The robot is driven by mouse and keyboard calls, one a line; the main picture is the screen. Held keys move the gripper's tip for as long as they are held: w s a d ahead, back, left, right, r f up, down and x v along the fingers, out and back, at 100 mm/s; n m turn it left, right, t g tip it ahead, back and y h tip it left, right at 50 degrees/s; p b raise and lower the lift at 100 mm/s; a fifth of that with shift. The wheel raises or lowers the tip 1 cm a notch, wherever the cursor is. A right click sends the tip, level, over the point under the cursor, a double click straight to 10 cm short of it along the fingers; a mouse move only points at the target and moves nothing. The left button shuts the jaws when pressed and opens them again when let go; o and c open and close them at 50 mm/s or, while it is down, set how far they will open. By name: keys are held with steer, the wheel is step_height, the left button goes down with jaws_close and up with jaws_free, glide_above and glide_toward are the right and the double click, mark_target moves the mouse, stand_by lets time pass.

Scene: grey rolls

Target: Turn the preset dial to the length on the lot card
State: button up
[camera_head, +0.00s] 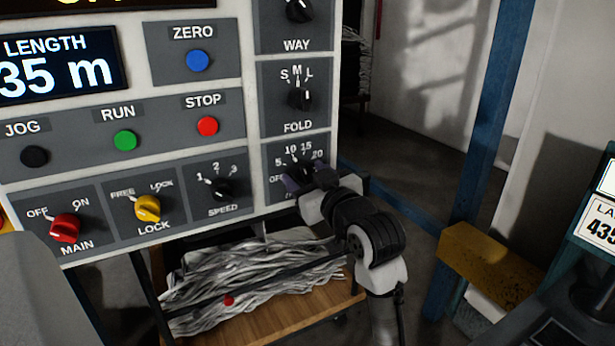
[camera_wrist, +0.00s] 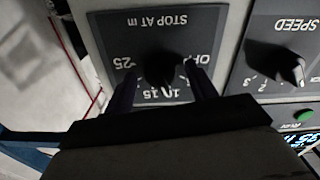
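The preset dial is the dark knob on the "STOP AT m" plate (camera_wrist: 205,18), at the lower right of the panel in the head view. The knob (camera_wrist: 162,66) has marks OFF, 5, 10, 15, 20 and 25 around it. The wrist view shows this upside down. My gripper (camera_head: 303,180) is at the dial, its two dark fingers (camera_wrist: 163,92) apart on either side of the knob, with gaps showing.
The speed knob (camera_head: 222,188) is just left of the dial and the fold knob (camera_head: 300,97) just above. The length display (camera_head: 60,65) shows "35 m". Grey strands (camera_head: 250,275) lie on a wooden shelf below. A blue post (camera_head: 485,130) stands to the right.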

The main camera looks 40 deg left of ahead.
steer(key=b+v, duration=0.3)
steer(key=v, duration=1.1)
steer(key=shift+b, duration=0.4)
steer(key=shift+a, duration=0.1)
